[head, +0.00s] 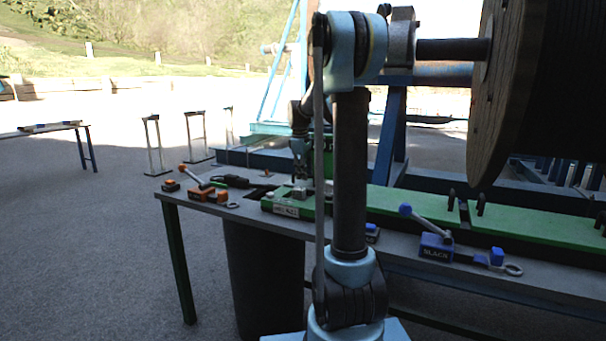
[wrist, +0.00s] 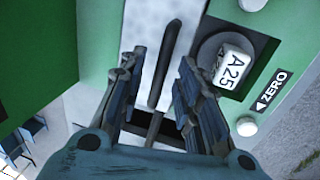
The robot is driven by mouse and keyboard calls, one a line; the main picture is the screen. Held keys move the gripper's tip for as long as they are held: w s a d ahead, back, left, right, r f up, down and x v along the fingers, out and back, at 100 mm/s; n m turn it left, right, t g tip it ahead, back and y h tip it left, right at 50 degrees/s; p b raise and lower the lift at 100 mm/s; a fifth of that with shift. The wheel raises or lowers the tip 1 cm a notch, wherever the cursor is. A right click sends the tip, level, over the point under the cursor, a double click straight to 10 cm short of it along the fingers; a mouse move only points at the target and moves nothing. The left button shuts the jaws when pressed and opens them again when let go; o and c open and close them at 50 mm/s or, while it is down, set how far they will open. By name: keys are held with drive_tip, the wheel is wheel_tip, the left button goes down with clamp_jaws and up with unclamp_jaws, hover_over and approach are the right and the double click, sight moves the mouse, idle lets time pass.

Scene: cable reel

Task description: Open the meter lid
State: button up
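The green meter (head: 288,207) sits on the grey bench, partly hidden behind my arm in the head view. In the wrist view its green top (wrist: 100,32) shows with a round dial marked A25 (wrist: 231,68) and a ZERO label (wrist: 271,90). A pale metal strip (wrist: 149,38) crosses it, with a dark bar (wrist: 165,62) along it. Which part is the lid I cannot tell for certain. My gripper (wrist: 158,62) is open above the meter, its fingers on either side of the bar with gaps visible. In the head view my gripper (head: 301,176) is small and partly hidden.
The grey bench (head: 235,208) carries orange tools (head: 205,194) left of the meter and a blue lever tool (head: 437,246) to the right. A long green rail (head: 400,206) runs rightward. A large cable reel (head: 500,90) stands at upper right. Open pavement lies left.

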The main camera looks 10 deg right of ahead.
drive_tip(key=shift+c, duration=0.2)
clamp_jaws()
drive_tip(key=shift+w, duration=0.1)
